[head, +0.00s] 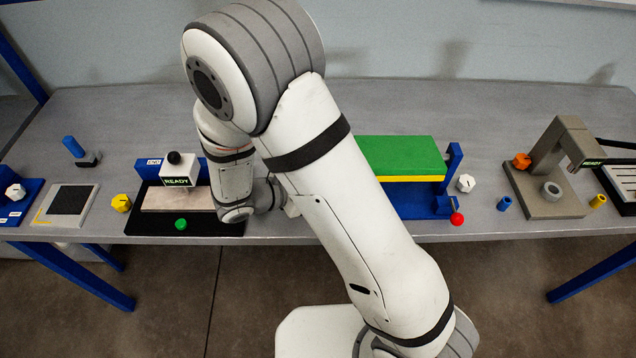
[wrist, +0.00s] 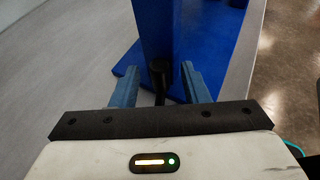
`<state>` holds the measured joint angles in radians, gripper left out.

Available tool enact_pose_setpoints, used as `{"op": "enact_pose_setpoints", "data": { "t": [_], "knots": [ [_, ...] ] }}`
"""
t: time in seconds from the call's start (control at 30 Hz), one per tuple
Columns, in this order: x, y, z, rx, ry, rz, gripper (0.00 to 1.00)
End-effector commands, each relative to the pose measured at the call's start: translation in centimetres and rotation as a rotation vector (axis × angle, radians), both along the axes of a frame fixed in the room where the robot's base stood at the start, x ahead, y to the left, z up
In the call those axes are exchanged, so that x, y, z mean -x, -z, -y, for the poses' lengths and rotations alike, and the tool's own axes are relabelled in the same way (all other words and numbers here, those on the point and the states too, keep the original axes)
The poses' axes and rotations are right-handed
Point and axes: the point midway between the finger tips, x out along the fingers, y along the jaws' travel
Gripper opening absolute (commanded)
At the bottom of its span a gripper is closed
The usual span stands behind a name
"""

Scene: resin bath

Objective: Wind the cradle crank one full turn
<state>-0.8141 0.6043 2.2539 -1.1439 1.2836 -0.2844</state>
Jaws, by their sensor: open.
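The cradle shows in the head view as a blue frame (head: 411,202) under a green and yellow block (head: 400,153). My arm hides its left part. In the wrist view a blue upright (wrist: 162,28) stands on a blue base (wrist: 203,68). A black knob-like piece on a dark rod (wrist: 160,72), possibly the crank handle, shows before the upright. My gripper (wrist: 159,68) is open, with one finger on each side of the black piece. I cannot tell whether either finger touches it. In the head view my arm hides the gripper.
A red ball (head: 457,218) and a white knob (head: 466,183) are at the cradle's right. A black-based station with a READY display (head: 177,182) stands left of my wrist. A grey press-like stand (head: 551,165) is at the right. The table's back strip is clear.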

Motion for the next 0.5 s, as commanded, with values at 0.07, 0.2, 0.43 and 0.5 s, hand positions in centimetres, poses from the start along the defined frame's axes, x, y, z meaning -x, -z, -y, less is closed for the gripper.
{"op": "enact_pose_setpoints", "data": {
  "t": [0.07,0.2,0.43,0.5],
  "knots": [
    [0.01,0.0,-0.03,0.0,0.0,0.0,0.4],
    [0.02,-0.01,-0.06,0.0,-0.001,0.0,0.28],
    [-0.05,-0.05,-0.14,-0.001,-0.004,0.001,0.1],
    [-0.1,-0.08,-0.18,-0.001,-0.004,0.003,0.04]
  ]
}}
